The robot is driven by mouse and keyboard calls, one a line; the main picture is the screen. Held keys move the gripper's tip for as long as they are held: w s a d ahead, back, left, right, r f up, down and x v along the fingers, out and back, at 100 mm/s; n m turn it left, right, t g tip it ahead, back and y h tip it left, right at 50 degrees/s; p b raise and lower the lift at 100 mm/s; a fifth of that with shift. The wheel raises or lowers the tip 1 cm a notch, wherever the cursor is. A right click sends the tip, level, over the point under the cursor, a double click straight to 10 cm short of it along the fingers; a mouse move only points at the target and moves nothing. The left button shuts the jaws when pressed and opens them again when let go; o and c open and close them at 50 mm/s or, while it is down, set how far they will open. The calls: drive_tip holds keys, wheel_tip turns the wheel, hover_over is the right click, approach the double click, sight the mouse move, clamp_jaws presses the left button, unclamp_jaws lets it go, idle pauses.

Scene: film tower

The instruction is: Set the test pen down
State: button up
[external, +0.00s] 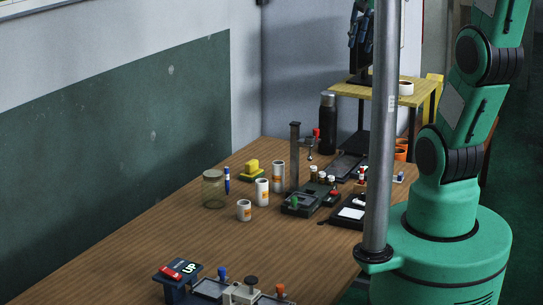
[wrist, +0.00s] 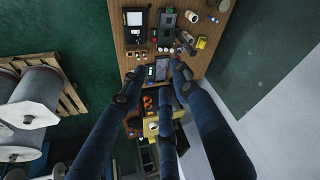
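A slim blue and white pen (external: 227,180), which looks like the test pen, stands upright on the wooden table (external: 130,240), just right of a glass jar (external: 213,189). What holds it upright is not clear. In the wrist view the pen (wrist: 213,19) is small, near the table's far end. My gripper (wrist: 156,68) shows there as long dark blue fingers, spread apart, with nothing visible between them. It is high up and well away from the pen. Dark blue parts (external: 361,35) above the yellow side table look like its fingers in the external view.
White cups (external: 262,192), a yellow block (external: 252,170), a post stand (external: 294,160) and a black bottle (external: 327,122) share the table. A vertical metal pole (external: 382,130) rises in front. A small yellow table (external: 420,97) stands behind. The table's left front is largely clear.

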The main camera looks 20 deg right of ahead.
drive_tip(key=s+d+f, duration=0.1)
drive_tip(key=s, duration=0.5)
drive_tip(key=s+d+f+t, duration=0.1)
drive_tip(key=s+d+f, duration=0.1)
drive_tip(key=s, duration=0.5)
drive_tip(key=shift+f, duration=0.15)
drive_tip(key=shift+f, duration=0.1)
wheel_tip(320, 180, down, 4)
drive_tip(key=b, duration=0.4)
drive_tip(key=shift+f+b, duration=0.2)
drive_tip(key=shift+b, duration=0.15)
idle(0.6)
